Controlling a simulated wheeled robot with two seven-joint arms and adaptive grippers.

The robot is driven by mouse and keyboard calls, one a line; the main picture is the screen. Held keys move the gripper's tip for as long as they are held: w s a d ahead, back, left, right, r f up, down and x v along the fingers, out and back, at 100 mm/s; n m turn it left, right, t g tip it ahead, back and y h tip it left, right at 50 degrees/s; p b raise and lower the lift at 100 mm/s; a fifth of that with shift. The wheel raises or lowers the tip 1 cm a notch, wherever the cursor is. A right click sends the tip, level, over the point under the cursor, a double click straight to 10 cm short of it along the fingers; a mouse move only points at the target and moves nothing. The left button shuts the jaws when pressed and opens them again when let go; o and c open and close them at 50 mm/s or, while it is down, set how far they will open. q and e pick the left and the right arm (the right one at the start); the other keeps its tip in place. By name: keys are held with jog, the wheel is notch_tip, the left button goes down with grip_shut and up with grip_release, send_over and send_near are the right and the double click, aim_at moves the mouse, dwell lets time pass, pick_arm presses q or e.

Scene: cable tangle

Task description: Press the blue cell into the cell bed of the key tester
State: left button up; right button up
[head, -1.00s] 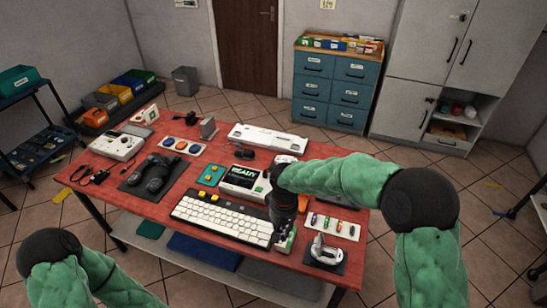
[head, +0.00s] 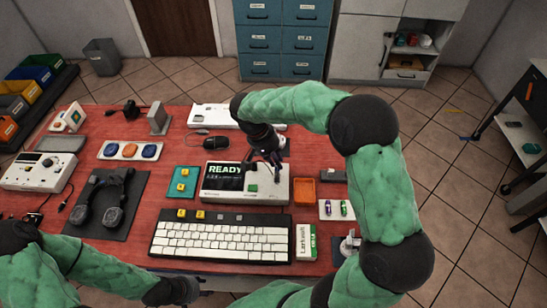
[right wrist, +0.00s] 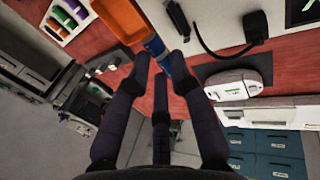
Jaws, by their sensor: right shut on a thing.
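My right gripper (head: 268,166) is over the right rear part of the white device with the "READY" screen (head: 222,184), which looks like the key tester. In the right wrist view its fingers (right wrist: 161,62) are closed around a blue piece, the blue cell (right wrist: 155,45). In the head view the cell is too small or hidden to make out. I cannot clearly make out the cell bed. My left gripper (head: 180,290) is low at the table's front edge, and its fingers cannot be made out.
A white rack (head: 325,213) holds purple and green cells; my right arm hides part of it. An orange tray (head: 304,190) stands right of the tester. A white keyboard (head: 220,240) lies in front, a teal pad (head: 183,183) to the left.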

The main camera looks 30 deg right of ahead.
aim_at(279, 177)
jog(key=shift+f+b, duration=1.25)
jog(key=shift+f, duration=0.65)
jog(key=shift+w+f+b, duration=0.1)
jog(key=shift+f+b, duration=0.3)
jog(key=shift+f, duration=0.4)
jog(key=shift+f, duration=0.45)
jog(key=o, duration=0.4)
jog(key=shift+r, duration=0.15)
jog(key=shift+r+p, duration=1.2)
jog(key=shift+r, duration=0.5)
